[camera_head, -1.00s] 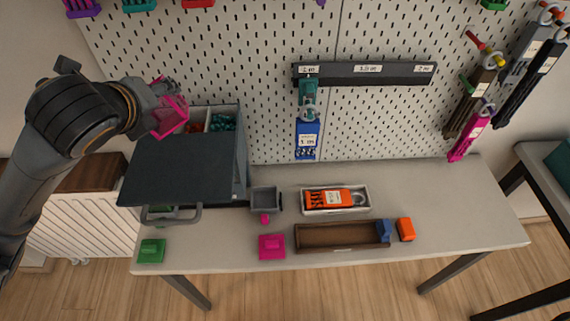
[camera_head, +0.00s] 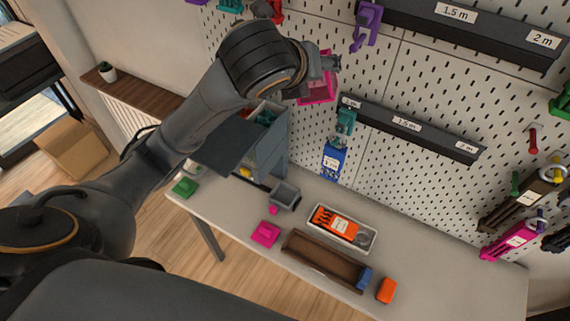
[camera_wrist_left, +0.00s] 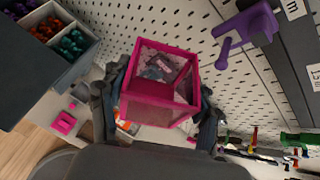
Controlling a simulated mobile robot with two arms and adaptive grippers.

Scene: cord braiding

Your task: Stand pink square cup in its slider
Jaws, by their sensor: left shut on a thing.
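The pink square cup (camera_head: 318,92) has pink edges and see-through walls. My left gripper (camera_head: 324,72) holds it high in front of the pegboard, above and right of the blue-grey cabinet. In the left wrist view the cup (camera_wrist_left: 160,97) sits between the fingers of the left gripper (camera_wrist_left: 160,100), one on each side, and its open square mouth shows. A small grey square holder (camera_head: 285,194) with a pink knob stands on the table beside the cabinet; I cannot tell if it is the slider. My right gripper is out of view.
The cabinet (camera_head: 268,150) has compartments of coloured parts. On the table are a pink block (camera_head: 266,233), a brown trough (camera_head: 318,262), a white tray (camera_head: 368,240) and an orange block (camera_head: 386,290). A purple hook (camera_head: 366,24) and a teal clip (camera_head: 345,124) are on the pegboard.

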